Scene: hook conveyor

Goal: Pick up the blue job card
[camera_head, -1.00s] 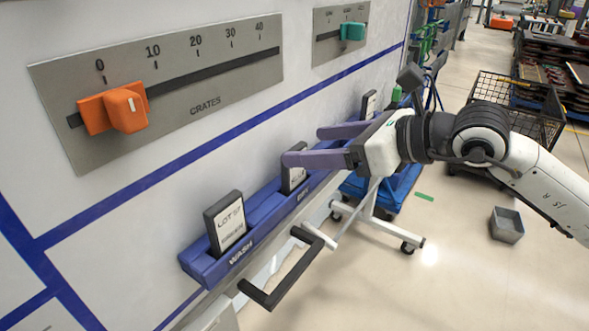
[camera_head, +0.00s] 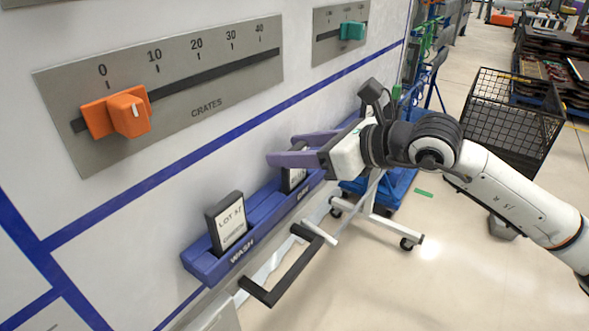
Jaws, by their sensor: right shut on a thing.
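A dark-framed job card (camera_head: 293,180) with a white face stands in the middle of the blue rail (camera_head: 211,268) on the board. My right gripper (camera_head: 284,149), with purple fingers, is around its upper part and shut on it. The fingers hide most of the card, and its print cannot be read now. Another job card (camera_head: 229,222), marked LOT and a number, stands tilted back in the WASH slot at the near end of the rail. My left gripper is not in view.
A dark handle (camera_head: 284,272) juts out below the rail. Above are an orange slider (camera_head: 117,113) on the CRATES scale and a teal slider (camera_head: 352,30). A black wire cage (camera_head: 508,115) stands on the floor at right, beyond my right arm.

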